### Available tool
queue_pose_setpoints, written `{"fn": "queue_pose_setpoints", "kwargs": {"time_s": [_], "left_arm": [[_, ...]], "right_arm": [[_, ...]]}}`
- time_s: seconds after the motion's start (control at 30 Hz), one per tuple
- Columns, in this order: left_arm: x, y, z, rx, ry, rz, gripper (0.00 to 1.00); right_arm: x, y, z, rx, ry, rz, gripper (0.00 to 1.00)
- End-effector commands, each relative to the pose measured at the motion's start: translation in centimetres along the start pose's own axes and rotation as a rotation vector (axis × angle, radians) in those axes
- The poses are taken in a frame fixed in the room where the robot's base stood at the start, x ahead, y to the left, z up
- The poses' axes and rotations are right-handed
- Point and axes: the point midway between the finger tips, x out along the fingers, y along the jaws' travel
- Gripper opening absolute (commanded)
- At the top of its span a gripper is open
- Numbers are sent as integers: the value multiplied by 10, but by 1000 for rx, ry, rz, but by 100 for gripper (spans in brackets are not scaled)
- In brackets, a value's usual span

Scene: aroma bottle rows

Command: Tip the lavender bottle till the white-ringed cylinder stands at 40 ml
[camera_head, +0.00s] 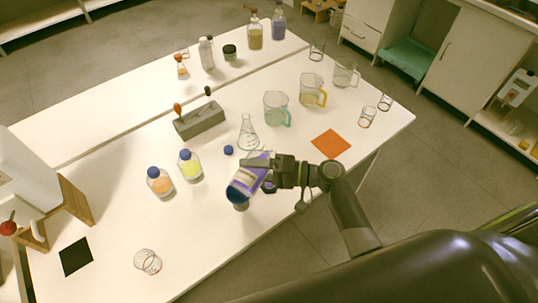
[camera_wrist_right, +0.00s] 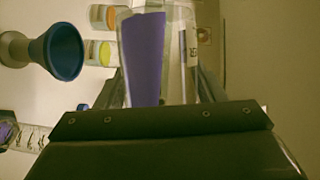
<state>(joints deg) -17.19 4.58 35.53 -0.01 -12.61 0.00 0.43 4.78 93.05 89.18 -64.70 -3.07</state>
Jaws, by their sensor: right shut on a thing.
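The lavender bottle (camera_head: 247,180) is clear with purple in it. My right gripper (camera_head: 267,175) is shut on it and holds it tilted above the table, its lower end toward the bottom left. In the right wrist view the bottle (camera_wrist_right: 145,60) fills the jaws, with a purple area inside. A clear vessel with graduation marks (camera_wrist_right: 30,138) shows at that view's left edge, partly cut off, with purple at its far left. I cannot tell whether it is the white-ringed cylinder; no white ring or level is readable. My left gripper is not in view.
A dark blue funnel-shaped piece (camera_wrist_right: 62,50) with a grey base stands near the bottle. An orange bottle (camera_head: 160,182), a yellow-green bottle (camera_head: 189,166), a conical flask (camera_head: 248,134) and a blue cap (camera_head: 228,150) are close by. The table front is mostly clear around a glass (camera_head: 148,262).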

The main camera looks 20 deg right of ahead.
Motion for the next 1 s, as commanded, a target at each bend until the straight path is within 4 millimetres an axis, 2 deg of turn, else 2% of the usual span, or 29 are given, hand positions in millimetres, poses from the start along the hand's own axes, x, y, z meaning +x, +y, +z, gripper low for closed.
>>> {"fn": "queue_pose_setpoints", "kwargs": {"time_s": [1.0], "left_arm": [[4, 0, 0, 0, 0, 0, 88]], "right_arm": [[0, 0, 0, 26, 0, -13, 28]]}}
